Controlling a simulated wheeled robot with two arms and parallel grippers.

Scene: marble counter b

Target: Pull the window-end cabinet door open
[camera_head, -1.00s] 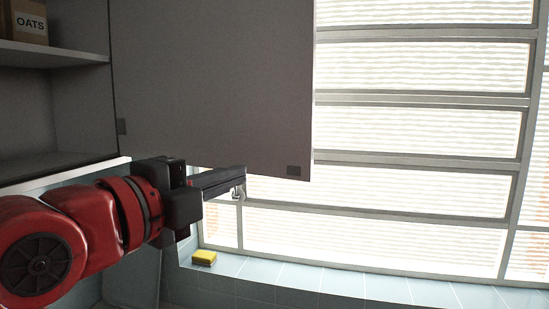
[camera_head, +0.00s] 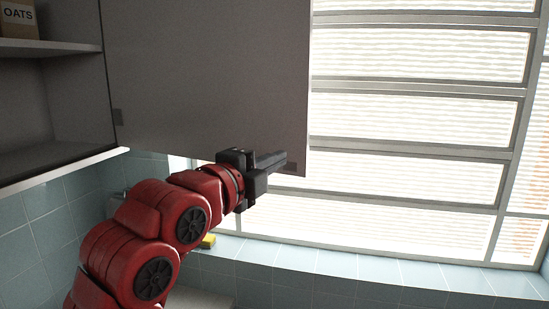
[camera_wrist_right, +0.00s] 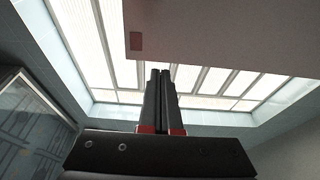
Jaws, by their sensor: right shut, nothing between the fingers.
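The grey cabinet door (camera_head: 205,75) hangs at the upper middle in the head view, beside the window. I cannot tell how far it stands open. A small dark tab (camera_head: 292,168) sits at its lower right corner. My right gripper (camera_head: 284,158) is shut and empty, in front of the door's lower edge near that corner. In the right wrist view the shut fingers (camera_wrist_right: 160,74) point up beside the door panel (camera_wrist_right: 225,35), with a dark tab (camera_wrist_right: 136,41) at the panel's corner. Contact between fingers and door cannot be made out. My left gripper is out of view.
An open shelf (camera_head: 50,45) with an oats box (camera_head: 18,20) is at the left. A slatted window (camera_head: 415,125) fills the right. A yellow sponge (camera_head: 208,241) lies on the tiled sill (camera_head: 340,262) below, partly behind my arm.

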